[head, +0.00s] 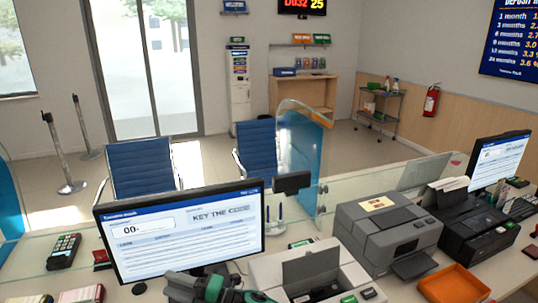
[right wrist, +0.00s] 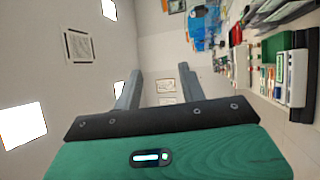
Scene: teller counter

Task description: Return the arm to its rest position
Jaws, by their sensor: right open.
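My right gripper (right wrist: 165,84) is open in the right wrist view, with its two grey fingers spread apart. Nothing shows between them except the far wall. In the head view green and dark grey parts of my right arm (head: 212,289) show at the bottom edge, in front of the left monitor's base. The gripper holds nothing that I can see. My left gripper is not in view.
A monitor (head: 183,232) stands just behind my right arm. To the right are a light machine (head: 312,275), a grey printer (head: 388,235), a black printer (head: 480,228) and an orange tray (head: 452,284). A card terminal (head: 63,251) lies at left.

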